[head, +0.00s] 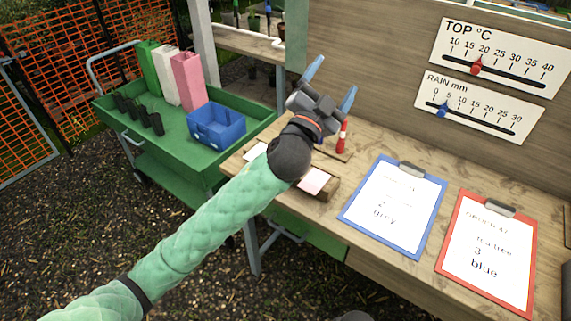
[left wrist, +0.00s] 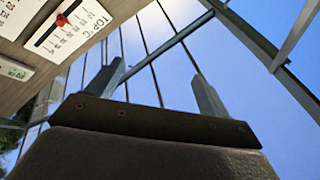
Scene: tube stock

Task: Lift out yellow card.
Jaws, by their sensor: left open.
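I see no yellow card in either view. A pale pink card (head: 313,180) shows at a wooden holder (head: 326,192) on the bench, partly behind my left arm. A white card (head: 256,151) shows to the left of my left wrist. My left gripper (head: 332,82) is open and empty, raised above the bench with its blue-grey fingers pointing up. Its fingers also show in the left wrist view (left wrist: 158,78) against sky and roof bars. My left wrist hides part of the bench around the cards. My right gripper is not in view.
A blue clipboard (head: 364,225) and a red clipboard (head: 459,284) lie on the bench at right. A red-and-white marker (head: 342,135) stands behind my wrist. A green trolley (head: 181,160) at left carries a blue crate (head: 217,137), tall boxes and black pots. A gauge board stands behind the bench.

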